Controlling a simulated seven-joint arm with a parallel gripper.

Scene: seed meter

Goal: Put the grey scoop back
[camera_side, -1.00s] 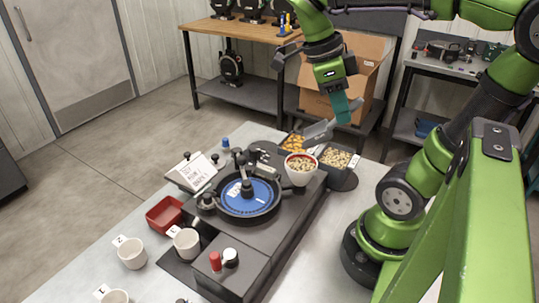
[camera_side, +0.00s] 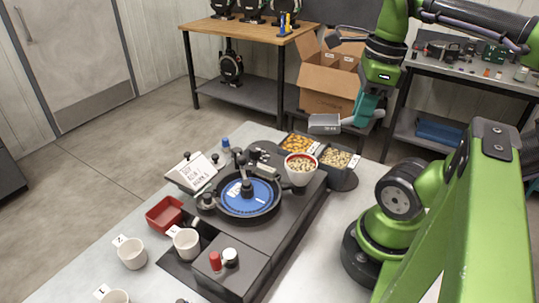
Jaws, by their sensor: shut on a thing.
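The grey scoop (camera_side: 325,123) is held in the air by my gripper (camera_side: 364,110), above the seed bins and to their right. My gripper is shut on the scoop's handle, and the scoop's bowl points left. Below it are a bin of orange seeds (camera_side: 297,143) and a bin of pale seeds (camera_side: 336,158). A white bowl with a red rim (camera_side: 301,170) holds mixed seeds and stands in front of the bins. Whether the scoop holds any seeds is not clear.
The seed meter with its blue disc (camera_side: 249,197) stands mid-table. White cups (camera_side: 132,254) and a red tray (camera_side: 165,213) are at the left. A cardboard box (camera_side: 330,80) stands behind, off the table.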

